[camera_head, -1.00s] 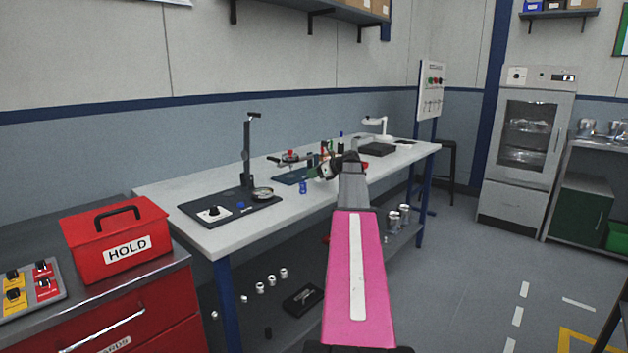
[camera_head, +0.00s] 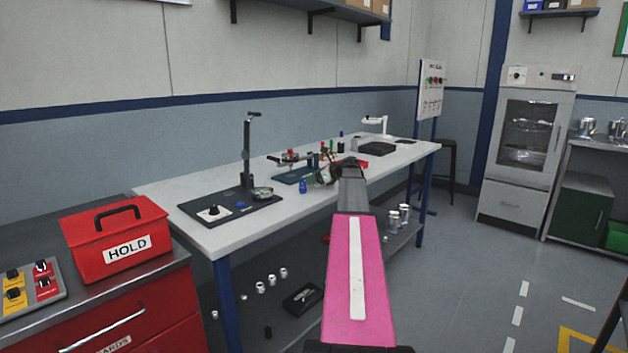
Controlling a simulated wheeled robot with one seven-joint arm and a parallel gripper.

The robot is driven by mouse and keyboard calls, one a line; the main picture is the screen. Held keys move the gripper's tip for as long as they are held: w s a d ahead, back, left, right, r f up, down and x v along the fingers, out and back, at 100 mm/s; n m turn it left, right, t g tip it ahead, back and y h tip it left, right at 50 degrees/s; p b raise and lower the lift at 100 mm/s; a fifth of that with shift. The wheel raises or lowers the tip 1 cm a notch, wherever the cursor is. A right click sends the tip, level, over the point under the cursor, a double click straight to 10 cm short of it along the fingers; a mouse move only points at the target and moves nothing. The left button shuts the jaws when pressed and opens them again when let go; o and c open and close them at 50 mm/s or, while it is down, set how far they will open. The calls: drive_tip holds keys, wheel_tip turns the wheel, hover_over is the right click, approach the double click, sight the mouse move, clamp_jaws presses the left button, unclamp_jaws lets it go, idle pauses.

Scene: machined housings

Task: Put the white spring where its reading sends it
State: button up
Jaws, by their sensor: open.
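I cannot make out a white spring in this view; it may be too small or hidden behind my arm. My gripper (camera_head: 324,176) is open at the far end of my pink arm, over the front middle of the white workbench (camera_head: 160,192). Its fingers are small and partly hidden, and I see nothing clearly held. A tall black stand (camera_head: 247,150) rises from a dark mat (camera_head: 192,210) on the bench's left part. A round silver dish or gauge (camera_head: 262,193) lies on that mat. A red box marked HOLD (camera_head: 118,252) stands on the red cabinet at left.
A small blue item (camera_head: 303,187) stands left of my gripper. A red tray (camera_head: 375,161) and a white lamp-like device (camera_head: 376,124) are farther right. Silver cylinders (camera_head: 392,221) and several small white parts (camera_head: 260,287) are on the shelf below. The floor at right is mostly clear.

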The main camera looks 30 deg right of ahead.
drive_tip(key=v, duration=1.2)
drive_tip(key=shift+a+r, duration=0.1)
drive_tip(key=shift+r, duration=0.05)
idle(1.5)
